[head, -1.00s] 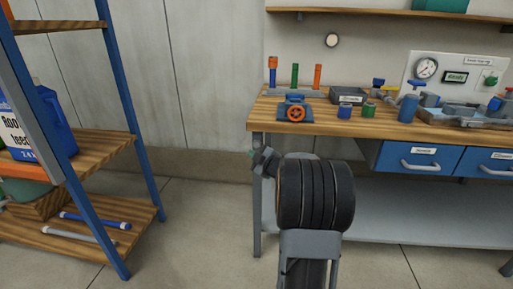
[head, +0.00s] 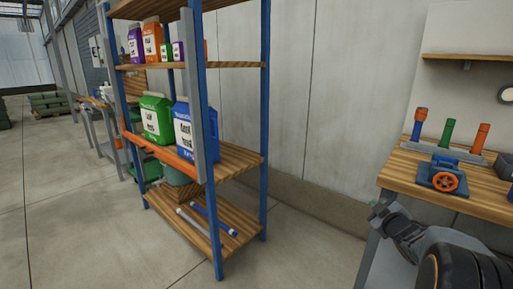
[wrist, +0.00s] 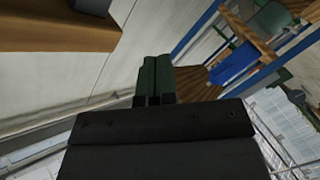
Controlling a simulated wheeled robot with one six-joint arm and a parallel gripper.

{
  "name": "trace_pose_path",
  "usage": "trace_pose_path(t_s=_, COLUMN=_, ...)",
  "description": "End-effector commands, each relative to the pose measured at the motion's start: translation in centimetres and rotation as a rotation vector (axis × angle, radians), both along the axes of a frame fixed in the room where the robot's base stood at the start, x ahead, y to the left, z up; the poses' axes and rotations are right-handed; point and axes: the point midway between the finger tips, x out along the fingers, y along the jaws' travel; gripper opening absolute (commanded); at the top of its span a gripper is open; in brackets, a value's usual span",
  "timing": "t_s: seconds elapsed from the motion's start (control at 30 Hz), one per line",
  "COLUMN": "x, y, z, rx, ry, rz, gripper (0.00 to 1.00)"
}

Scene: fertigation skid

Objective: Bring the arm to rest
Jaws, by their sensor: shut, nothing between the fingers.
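My arm shows at the lower right of the head view, folded in front of the wooden workbench (head: 395,167). My gripper (head: 376,207) points left, close to the bench's front left corner in the picture; I cannot tell the gap between them. In the wrist view my gripper's two dark green fingers (wrist: 156,80) are pressed together with nothing between them.
A blue vise with an orange wheel (head: 443,180) sits on the bench. Open floor (head: 80,200) lies at the left.

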Motion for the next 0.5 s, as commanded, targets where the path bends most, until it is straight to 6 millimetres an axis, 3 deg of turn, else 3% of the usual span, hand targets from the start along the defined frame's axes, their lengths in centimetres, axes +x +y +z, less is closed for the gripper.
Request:
trace_pose_path(t_s=0.03, x=-0.1, y=1.2, z=4.3, rx=0.023, ry=0.024, rz=-0.041, gripper=0.00)
trace_pose_path(t_s=0.2, x=-2.4, y=5.2, z=11.3, rx=0.171, ry=0.178, rz=-0.227, gripper=0.00)
trace_pose_path(t_s=0.37, x=-6.8, y=10.0, z=15.9, rx=0.339, ry=0.375, rz=-0.359, gripper=0.00)
trace_pose_path(t_s=0.5, x=-11.5, y=14.6, z=18.6, rx=0.481, ry=0.572, rz=-0.426, gripper=0.00)
